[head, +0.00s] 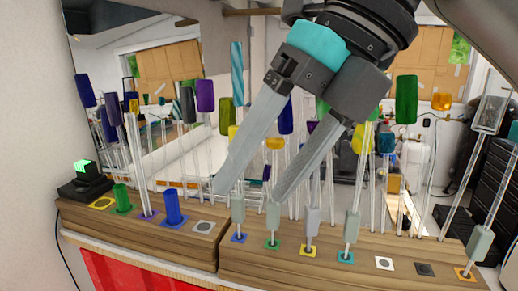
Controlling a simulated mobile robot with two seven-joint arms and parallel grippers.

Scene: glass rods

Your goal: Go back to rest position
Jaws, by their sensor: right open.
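My right gripper (251,192) comes in from the top, tilted down to the left. Its two long grey fingers are apart, with nothing visible between the tips. The fingers overlap several glass rods in the picture; I cannot tell whether they touch any. Glass rods with coloured caps stand in a right wooden block (350,272), among them one with a green cap (406,99) and one with a clear head (489,114). A left wooden block (130,228) holds a short blue piece (173,208) and a short green piece (122,197). My left gripper does not show.
A black box with a lit green button (85,172) stands at the left end. More capped rods stand behind, including a striped teal one (237,70) and a purple one (205,95); some may be mirror reflections. A red panel (125,274) lies below the blocks' front edge.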

